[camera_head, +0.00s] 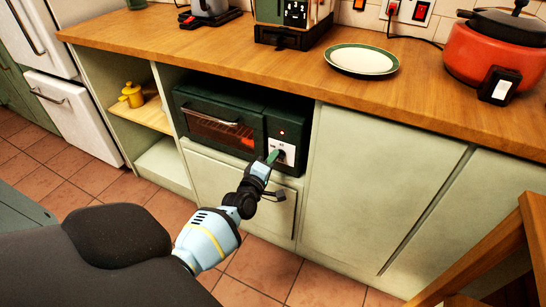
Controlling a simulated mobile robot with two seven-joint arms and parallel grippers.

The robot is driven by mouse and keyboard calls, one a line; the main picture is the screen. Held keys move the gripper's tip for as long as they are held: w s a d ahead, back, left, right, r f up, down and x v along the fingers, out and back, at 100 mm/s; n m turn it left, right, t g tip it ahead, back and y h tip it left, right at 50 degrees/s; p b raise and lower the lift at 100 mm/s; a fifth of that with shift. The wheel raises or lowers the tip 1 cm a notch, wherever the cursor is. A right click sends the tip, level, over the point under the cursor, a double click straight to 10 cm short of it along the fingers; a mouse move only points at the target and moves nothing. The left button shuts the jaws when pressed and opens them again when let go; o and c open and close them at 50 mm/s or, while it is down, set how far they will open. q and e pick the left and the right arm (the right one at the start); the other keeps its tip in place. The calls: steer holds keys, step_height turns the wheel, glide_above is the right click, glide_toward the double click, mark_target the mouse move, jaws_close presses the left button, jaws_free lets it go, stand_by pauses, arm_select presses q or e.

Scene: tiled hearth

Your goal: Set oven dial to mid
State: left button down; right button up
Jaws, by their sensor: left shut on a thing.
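The dark green oven (205,118) sits in an opening under the wooden counter, with a glass door on its left and a control panel on its right. The oven dial (282,153) is on a white plate at the lower right of that panel. My left gripper (274,156) reaches up to the plate and is shut on the dial. The fingers cover much of the dial, so its setting cannot be read. A small red light shows above it. My right gripper is not in view.
The wooden counter (250,62) above holds a green-rimmed plate (362,60) and a red cooker (490,55). A yellow pot (132,95) stands on the shelf at left. A wooden chair (490,260) is at lower right. Tiled floor shows below the cabinets.

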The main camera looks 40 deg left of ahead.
arm_select(q)
steer(key=shift+d+f+n+b, duration=0.15)
steer(key=shift+n+b, duration=0.3)
steer(key=shift+n, duration=0.9)
steer(key=shift+a+f+n+b, duration=0.15)
steer(key=shift+n+b, duration=0.35)
steer(key=shift+n, duration=0.8)
steer(key=shift+d+f+n+b, duration=0.1)
steer(key=shift+f+n+b, duration=0.25)
steer(key=shift+n, duration=1)
steer(key=shift+r, duration=0.1)
steer(key=shift+n, duration=0.3)
steer(key=c, duration=1.5)
jaws_free()
steer(key=p+v, duration=0.1)
steer(key=v, duration=0.7)
